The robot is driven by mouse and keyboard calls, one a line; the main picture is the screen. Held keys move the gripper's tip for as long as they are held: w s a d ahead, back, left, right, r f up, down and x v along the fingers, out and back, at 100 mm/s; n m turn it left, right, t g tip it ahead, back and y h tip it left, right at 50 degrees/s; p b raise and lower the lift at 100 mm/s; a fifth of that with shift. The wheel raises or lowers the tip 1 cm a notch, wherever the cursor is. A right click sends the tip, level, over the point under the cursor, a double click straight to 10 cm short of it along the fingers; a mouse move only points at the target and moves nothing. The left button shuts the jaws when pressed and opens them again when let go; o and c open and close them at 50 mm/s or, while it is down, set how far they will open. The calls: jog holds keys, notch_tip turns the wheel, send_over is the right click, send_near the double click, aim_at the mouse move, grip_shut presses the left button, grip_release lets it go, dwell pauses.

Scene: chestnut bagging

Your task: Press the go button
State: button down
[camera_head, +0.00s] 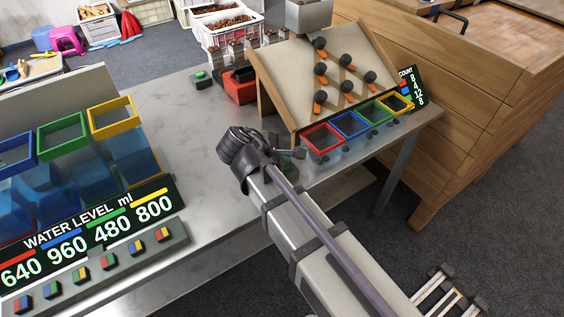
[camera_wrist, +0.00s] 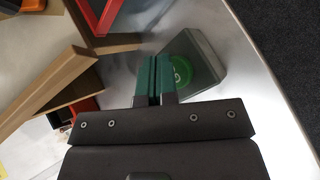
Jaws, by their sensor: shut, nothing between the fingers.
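The go button is a round green button (camera_wrist: 181,72) with a pale mark, set in a dark grey box (camera_wrist: 209,52) in the wrist view. My gripper (camera_wrist: 154,72) has green fingers pressed together with nothing between them. In that view the fingertips lie just left of the button, overlapping the box's left side. I cannot tell whether they touch it. In the head view my gripper (camera_head: 297,153) is by the table's front edge, in front of the red bin (camera_head: 322,138). My wrist hides most of what lies under it there.
The sloped peg board (camera_head: 290,75) with coloured bins stands behind my gripper. A small dark box with a green top (camera_head: 201,79) and a red-black container (camera_head: 240,92) stand farther back on the metal table (camera_head: 185,115). The water level panel (camera_head: 85,225) is at left.

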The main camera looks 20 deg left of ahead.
jog(key=shift+r, duration=0.45)
notch_tip(320, 180, up, 5)
jog(key=p, duration=0.5)
jog(key=shift+r+p, duration=0.1)
jog(key=shift+p, duration=0.2)
jog(key=shift+m, duration=0.3)
jog(key=s+d+r+m+g+y+p, duration=0.1)
jog(key=d+m+g+y+p, duration=0.1)
jog(key=d+m, duration=0.7)
jog(key=s+d+r+m+g+y+p, duration=0.1)
jog(key=d+m+g+p, duration=0.4)
jog(key=d, duration=1.9)
jog(key=s+m+y, duration=0.1)
jog(key=m+y, duration=0.1)
jog(key=m, duration=0.3)
jog(key=shift+d+m+g, duration=0.3)
jog(key=shift+d, duration=0.1)
